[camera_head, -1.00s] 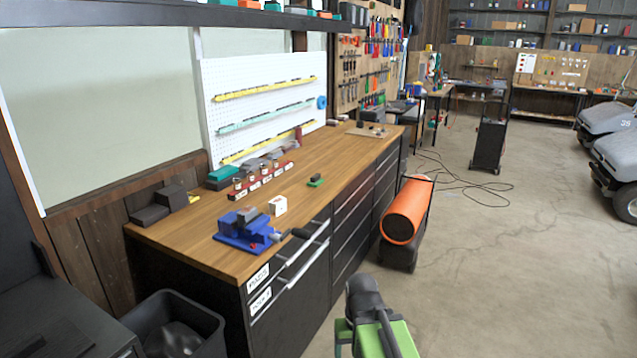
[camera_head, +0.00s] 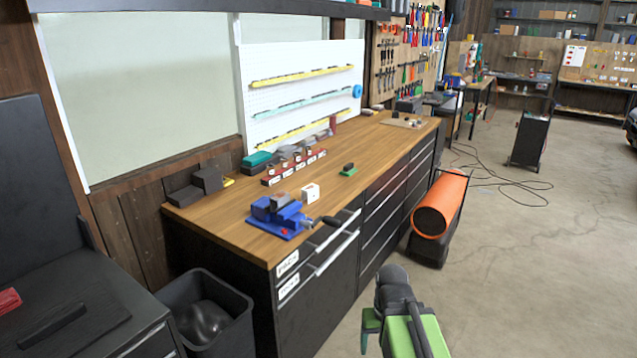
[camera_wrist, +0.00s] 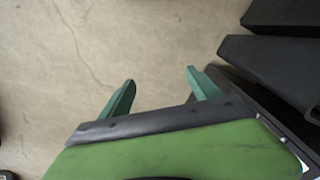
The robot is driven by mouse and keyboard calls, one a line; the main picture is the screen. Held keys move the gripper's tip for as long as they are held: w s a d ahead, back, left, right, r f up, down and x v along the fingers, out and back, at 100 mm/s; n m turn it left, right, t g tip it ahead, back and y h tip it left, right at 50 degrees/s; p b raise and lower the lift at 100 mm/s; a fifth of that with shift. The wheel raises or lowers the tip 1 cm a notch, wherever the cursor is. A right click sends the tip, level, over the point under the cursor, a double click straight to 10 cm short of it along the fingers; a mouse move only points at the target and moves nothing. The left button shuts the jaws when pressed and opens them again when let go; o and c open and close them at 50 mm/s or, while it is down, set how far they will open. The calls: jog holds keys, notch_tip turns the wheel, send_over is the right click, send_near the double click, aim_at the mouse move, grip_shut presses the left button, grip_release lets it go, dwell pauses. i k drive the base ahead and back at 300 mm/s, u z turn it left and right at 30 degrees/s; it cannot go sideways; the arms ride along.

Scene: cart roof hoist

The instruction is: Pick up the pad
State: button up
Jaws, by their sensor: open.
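A small green block with a dark top (camera_head: 348,170), which may be the pad, lies on the wooden workbench (camera_head: 225,225), right of a white box (camera_head: 310,192). I cannot tell for sure that it is the pad. My gripper, seen in the wrist view (camera_wrist: 160,93), is open and empty over the bare concrete floor. In the head view my green arm end shows at the bottom, in front of the bench and well apart from the block. The wrist view shows no pad.
An orange cylinder (camera_head: 440,205) stands beside the bench. A black bin (camera_head: 205,310) is at the lower left.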

aim_at(348, 170)
jog(key=z, duration=1.05)
jog(key=i, duration=4.2)
jog(key=u, duration=1.2)
jog(key=k, duration=0.15)
jog(key=u, duration=3.4)
